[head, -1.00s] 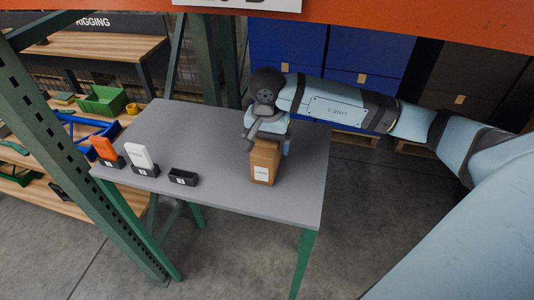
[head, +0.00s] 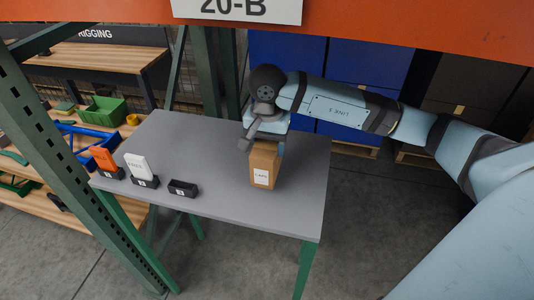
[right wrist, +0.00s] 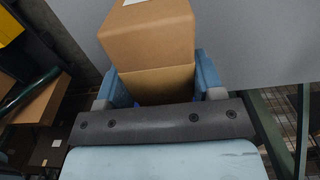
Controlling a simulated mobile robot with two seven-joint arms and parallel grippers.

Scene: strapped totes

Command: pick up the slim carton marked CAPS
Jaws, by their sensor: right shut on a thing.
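The slim carton marked CAPS (head: 264,167) is brown, with a white label low on its front face. It is upright over the right part of the grey table (head: 225,218). My right gripper (head: 267,146) is shut on its upper part from above. In the right wrist view the carton (right wrist: 148,42) sits between the two blue fingers of the right gripper (right wrist: 163,84). The carton seems slightly above the tabletop, though the gap under it is hard to see. My left gripper is not in view.
On the table's left are an orange item (head: 103,158) and a white item (head: 138,166) in black holders, and an empty black holder (head: 183,188). A green rack post (head: 70,140) stands at the left. An orange beam (head: 400,30) crosses above. The table's middle is clear.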

